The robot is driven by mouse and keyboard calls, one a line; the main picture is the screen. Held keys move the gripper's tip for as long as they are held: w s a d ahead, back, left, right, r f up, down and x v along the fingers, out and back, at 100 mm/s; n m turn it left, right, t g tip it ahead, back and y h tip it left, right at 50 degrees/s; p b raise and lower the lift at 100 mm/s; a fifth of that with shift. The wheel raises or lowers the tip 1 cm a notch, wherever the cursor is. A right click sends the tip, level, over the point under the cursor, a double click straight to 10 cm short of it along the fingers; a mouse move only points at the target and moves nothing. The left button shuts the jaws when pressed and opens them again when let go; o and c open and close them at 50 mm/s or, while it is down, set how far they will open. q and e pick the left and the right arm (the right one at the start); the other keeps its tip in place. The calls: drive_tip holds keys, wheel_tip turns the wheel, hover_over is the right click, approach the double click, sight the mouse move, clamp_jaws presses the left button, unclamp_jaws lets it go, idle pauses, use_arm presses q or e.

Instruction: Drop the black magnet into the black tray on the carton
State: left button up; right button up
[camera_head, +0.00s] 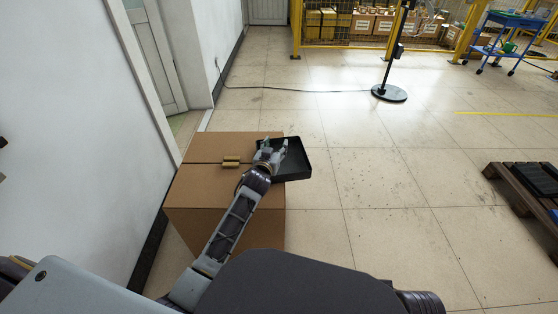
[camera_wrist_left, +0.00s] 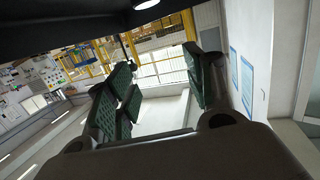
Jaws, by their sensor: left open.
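The black tray (camera_head: 297,162) lies on the right side of the brown carton (camera_head: 205,188), its right edge over the carton's edge. My left gripper (camera_head: 281,146) is above the left part of the tray and hides some of it. In the left wrist view my left gripper (camera_wrist_left: 162,85) is open, with green ribbed pads wide apart and nothing between them. I cannot make out the black magnet in either view. My right gripper is not in view.
A white wall (camera_head: 65,120) runs close along the left of the carton. A black-based post (camera_head: 389,93) stands farther back, before a yellow fence (camera_head: 340,55). A wooden pallet (camera_head: 520,190) with black items is at the right. The floor between is clear.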

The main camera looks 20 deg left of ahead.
use_arm(q)
drive_tip(key=s+r, duration=0.1)
drive_tip(key=s, duration=0.9)
drive_tip(key=shift+s+r, duration=0.25)
drive_tip(key=shift+d, duration=0.1)
idle(1.0)
